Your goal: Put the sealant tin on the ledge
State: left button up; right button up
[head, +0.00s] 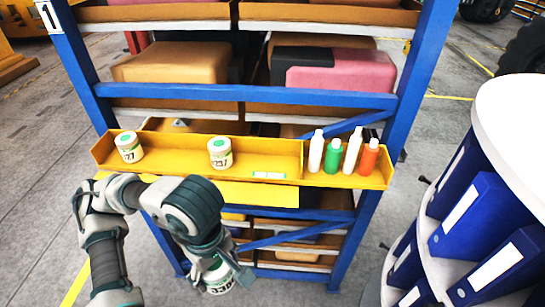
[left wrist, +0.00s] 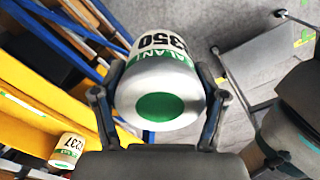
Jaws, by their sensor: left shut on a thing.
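In the left wrist view the tin (left wrist: 158,88) reads "SEALANT" and "350". My left gripper (head: 225,268) is shut on it, with one finger on each side. The tin is held below and in front of the yellow ledge (head: 265,157), clear of it. The ledge is a shallow trough on the blue rack, with a divider right of its middle. My right gripper is not in view.
Two white tins, one at the left (head: 128,147) and one near the middle (head: 220,152), stand on the ledge. Right of the divider stand several bottles, including a green one (head: 333,155) and an orange one (head: 369,156). A round binder stand (head: 515,95) is at the right.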

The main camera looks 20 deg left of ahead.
aim_at(270, 166)
jog(key=i, duration=0.85)
